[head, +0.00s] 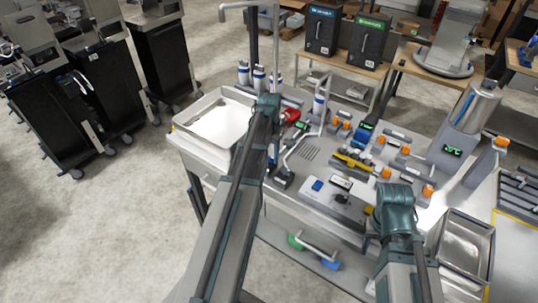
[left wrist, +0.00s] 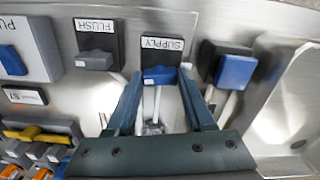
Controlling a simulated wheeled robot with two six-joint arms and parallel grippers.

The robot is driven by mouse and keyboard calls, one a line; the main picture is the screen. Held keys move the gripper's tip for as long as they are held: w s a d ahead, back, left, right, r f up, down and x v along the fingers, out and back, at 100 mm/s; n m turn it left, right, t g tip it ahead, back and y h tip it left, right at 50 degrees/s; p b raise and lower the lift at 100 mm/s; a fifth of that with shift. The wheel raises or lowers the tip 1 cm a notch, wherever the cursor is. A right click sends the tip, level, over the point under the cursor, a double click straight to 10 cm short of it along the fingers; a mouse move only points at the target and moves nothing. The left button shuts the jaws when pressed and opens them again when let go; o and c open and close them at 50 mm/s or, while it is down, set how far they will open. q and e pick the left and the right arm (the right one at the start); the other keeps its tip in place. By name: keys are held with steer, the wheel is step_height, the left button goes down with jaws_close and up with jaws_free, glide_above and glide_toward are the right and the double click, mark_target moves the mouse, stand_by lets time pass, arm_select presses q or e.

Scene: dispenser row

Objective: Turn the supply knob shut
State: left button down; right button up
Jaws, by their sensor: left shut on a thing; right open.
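The supply knob (left wrist: 160,75) is a blue lever handle on a dark square base below a white SUPPLY label, in the middle of the left wrist view. My left gripper (left wrist: 162,84) has its two teal fingers on either side of the blue handle and is shut on it. In the head view my left gripper (head: 268,105) is over the bench beside the metal basin; my arm hides the knob there. My right gripper (head: 392,200) is open, low over the right front of the bench, with its fingertips hard to see.
The grey FLUSH knob (left wrist: 96,59) is left of the supply knob, and another blue knob (left wrist: 236,70) is on its right. The basin (left wrist: 290,95) lies beyond that. In the head view, a metal tray (head: 465,250) stands by my right arm.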

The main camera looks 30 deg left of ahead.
mark_target(269, 156)
arm_select(q)
steer(key=shift+m, duration=1.2)
steer(key=shift+c, duration=1.4)
jaws_free()
step_height(269, 156, up, 14)
steer(key=p, duration=1.3)
steer(key=shift+p, duration=0.4)
steer(key=shift+d+f, duration=0.1)
steer(key=shift+f, duration=0.05)
